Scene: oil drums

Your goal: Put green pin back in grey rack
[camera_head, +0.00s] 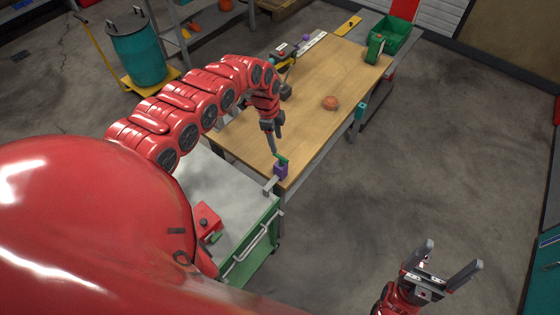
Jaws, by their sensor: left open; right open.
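A small green piece (281,158), which looks like the green pin, is at the near corner of the wooden table, on top of a purple block (281,171). My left gripper (276,146) points down just above the green piece and is open. I cannot tell whether its fingers touch the piece or are on both sides of it. A light grey strip (313,43) lies at the table's far left end and may be the grey rack; its slots are too small to make out. My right gripper (453,255) is open and empty over the floor at the lower right.
The wooden table (315,95) holds an orange ball (330,103) and a green canister (375,48). A green bin (391,35) stands behind it. A green cart (245,240) with a red box (206,220) stands near the table. Floor right of the table is clear.

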